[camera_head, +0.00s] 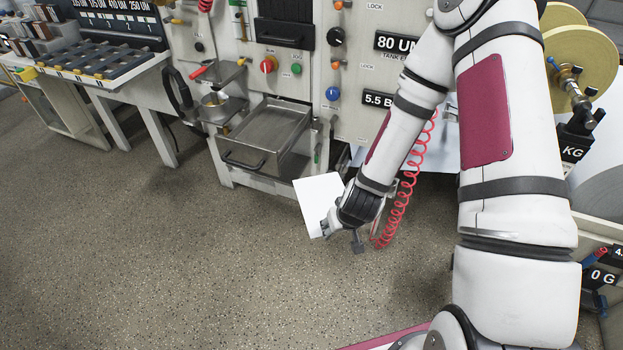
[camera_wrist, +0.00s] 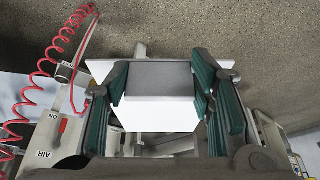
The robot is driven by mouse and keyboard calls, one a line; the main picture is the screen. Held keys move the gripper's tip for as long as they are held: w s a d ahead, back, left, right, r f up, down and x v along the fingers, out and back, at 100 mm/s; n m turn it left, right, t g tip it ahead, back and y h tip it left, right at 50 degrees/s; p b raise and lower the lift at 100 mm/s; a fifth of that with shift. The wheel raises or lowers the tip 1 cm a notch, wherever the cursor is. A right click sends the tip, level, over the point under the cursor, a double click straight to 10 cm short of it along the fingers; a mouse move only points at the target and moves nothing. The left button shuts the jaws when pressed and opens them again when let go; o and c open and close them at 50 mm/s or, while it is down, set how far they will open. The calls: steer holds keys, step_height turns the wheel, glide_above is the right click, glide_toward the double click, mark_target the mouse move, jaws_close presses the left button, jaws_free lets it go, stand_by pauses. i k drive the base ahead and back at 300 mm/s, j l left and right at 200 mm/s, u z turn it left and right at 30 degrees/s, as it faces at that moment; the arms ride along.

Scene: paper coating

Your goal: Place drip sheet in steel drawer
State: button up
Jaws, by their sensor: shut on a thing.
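The drip sheet (camera_head: 318,196) is a white, flat, rectangular sheet. My gripper (camera_head: 328,228) is shut on it near its lower right edge and holds it above the floor. In the wrist view the white sheet (camera_wrist: 160,112) lies between the teal finger pads of my gripper (camera_wrist: 160,90). The steel drawer (camera_head: 268,138) is an open-topped metal tray with a dark front handle, pulled out from the machine's lower front. It is to the upper left of my gripper, apart from the sheet. Its inside looks empty.
A coiled red hose (camera_head: 412,185) hangs beside my forearm. Paper rolls (camera_head: 585,55) stand at the right. The floor (camera_head: 150,250) at the left is clear.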

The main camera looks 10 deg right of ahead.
mark_target(271, 130)
steer(key=i+j+u, duration=0.15)
steer(key=j+u, duration=0.25)
steer(key=i+j+u, duration=0.25)
steer(key=j+u, duration=0.2)
steer(key=i+j+u, duration=0.25)
steer(key=u, duration=0.15)
steer(key=i+j+u, duration=0.25)
steer(key=u, duration=0.15)
steer(key=i+j+u, duration=0.1)
steer(key=i+u, duration=0.35)
steer(key=i+j+z, duration=0.15)
steer(key=i+z, duration=0.35)
steer(key=i+j+z, duration=0.1)
steer(key=z, duration=0.35)
steer(key=i+j+z, duration=0.15)
steer(key=z, duration=0.25)
steer(key=i+j+z, duration=0.2)
steer(key=z, duration=0.25)
steer(key=i+j+z, duration=0.1)
steer(key=j+z, duration=0.15)
steer(key=z, duration=0.15)
